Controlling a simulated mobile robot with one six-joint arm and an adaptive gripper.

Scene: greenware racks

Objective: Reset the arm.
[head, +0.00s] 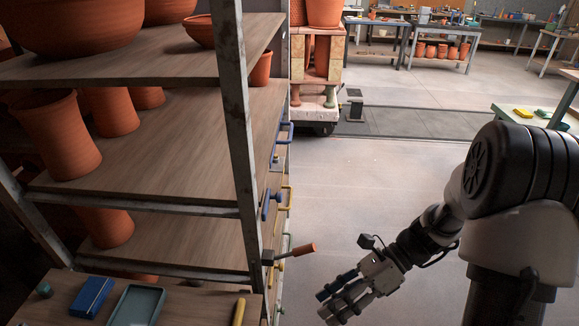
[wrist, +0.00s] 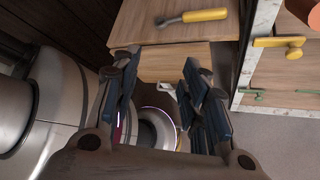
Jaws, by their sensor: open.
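My arm comes in from the right in the head view and bends down toward the lower middle. My gripper (head: 328,304) hangs over the bare floor, to the right of the rack and apart from it. Its fingers are spread. In the wrist view my gripper (wrist: 158,64) shows both fingers apart with nothing between them. Behind the fingers are a wooden drawer front (wrist: 175,62) and parts of my own body at left and below.
A metal-framed rack (head: 236,110) with terracotta pots fills the left. A yellow-handled tool (wrist: 204,15) lies on wood in the wrist view. The floor (head: 375,200) beyond my gripper is clear.

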